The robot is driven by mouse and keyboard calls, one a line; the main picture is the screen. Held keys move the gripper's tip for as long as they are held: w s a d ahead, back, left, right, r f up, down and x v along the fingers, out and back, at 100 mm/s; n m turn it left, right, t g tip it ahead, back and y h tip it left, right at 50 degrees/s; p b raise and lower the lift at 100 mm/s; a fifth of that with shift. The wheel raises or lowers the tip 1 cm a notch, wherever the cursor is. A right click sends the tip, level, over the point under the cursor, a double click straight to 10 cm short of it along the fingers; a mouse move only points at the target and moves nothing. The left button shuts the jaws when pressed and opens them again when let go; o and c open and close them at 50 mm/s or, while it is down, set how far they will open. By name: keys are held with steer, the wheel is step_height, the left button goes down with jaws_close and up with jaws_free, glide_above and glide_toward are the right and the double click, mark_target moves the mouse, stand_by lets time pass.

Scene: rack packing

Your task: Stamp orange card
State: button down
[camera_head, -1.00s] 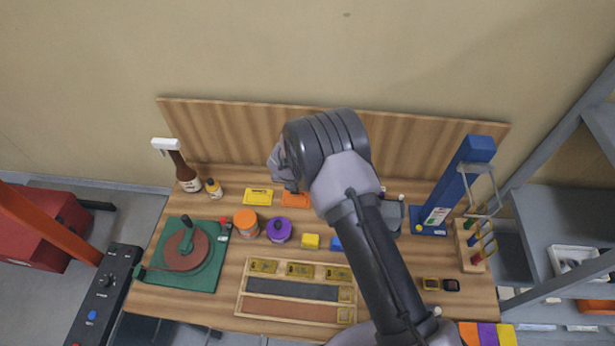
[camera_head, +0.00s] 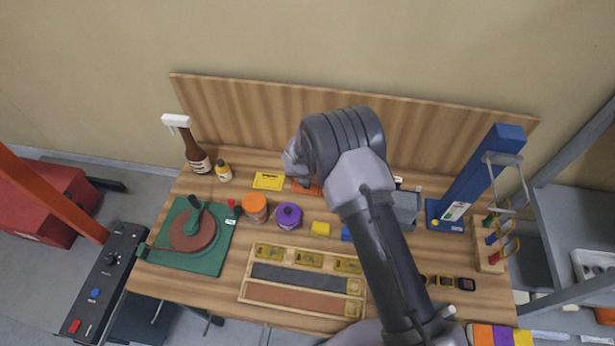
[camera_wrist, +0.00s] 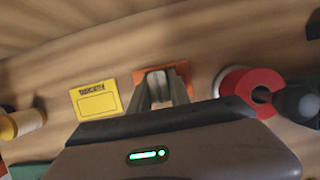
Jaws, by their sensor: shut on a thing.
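The orange card (camera_head: 312,191) lies on the wooden table near the backboard, partly hidden by my gripper. In the wrist view, it (camera_wrist: 184,72) shows behind and around the fingertips. My gripper (camera_wrist: 158,90) is shut on a small grey piece (camera_wrist: 157,80) between its fingers, right over the card. I cannot tell whether that piece is a stamp, nor whether it touches the card. In the head view, the fingertips are hidden. A yellow card (camera_head: 268,181) with a dark printed label and frame lies just left of the orange one; it also shows in the wrist view (camera_wrist: 96,101).
An orange-lidded jar (camera_head: 255,204) and a purple pot (camera_head: 288,214) stand in front of the cards. A red ring-shaped object (camera_wrist: 262,84) is right of the gripper. A wooden tray (camera_head: 243,288), a green turntable board (camera_head: 212,260) and a blue stand (camera_head: 473,180) occupy the table.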

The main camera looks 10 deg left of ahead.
steer(key=shift+s+f+b, duration=0.1)
steer(key=shift+f+b, duration=0.3)
steer(key=shift+f, duration=0.2)
stand_by(1.1)
steer(key=shift+r, duration=0.15)
step_height(320, 180, up, 7)
steer(key=p, duration=0.6)
steer(key=shift+p, duration=0.3)
steer(key=shift+d, duration=0.1)
